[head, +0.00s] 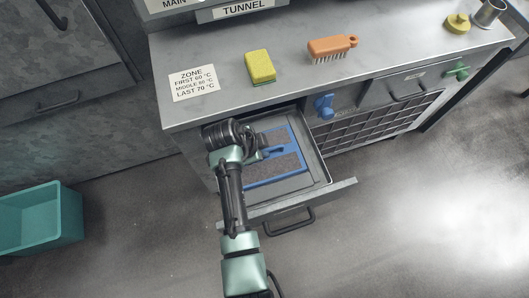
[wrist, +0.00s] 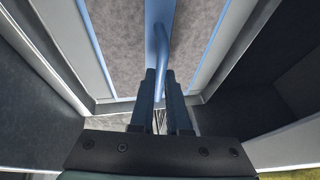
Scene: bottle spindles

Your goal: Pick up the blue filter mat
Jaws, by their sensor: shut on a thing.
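The blue filter mat (head: 272,172) is a blue frame with grey-brown panels and a blue bar handle. It lies in the open drawer (head: 316,167) under the counter. My gripper (head: 258,156) reaches into the drawer from the left and is shut on the mat's handle. In the wrist view the two dark fingertips (wrist: 160,76) close around the handle, and the mat's grey panels (wrist: 112,40) show on both sides. The mat appears flat in the drawer; whether it is lifted at all I cannot tell. My arm hides its left part.
The metal counter (head: 215,59) above carries a yellow sponge (head: 260,66), an orange brush (head: 332,48) and a zone label (head: 193,82). A blue valve handle (head: 324,105) sits right of the drawer. A teal bin (head: 40,218) stands on the floor at left. Floor at right is clear.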

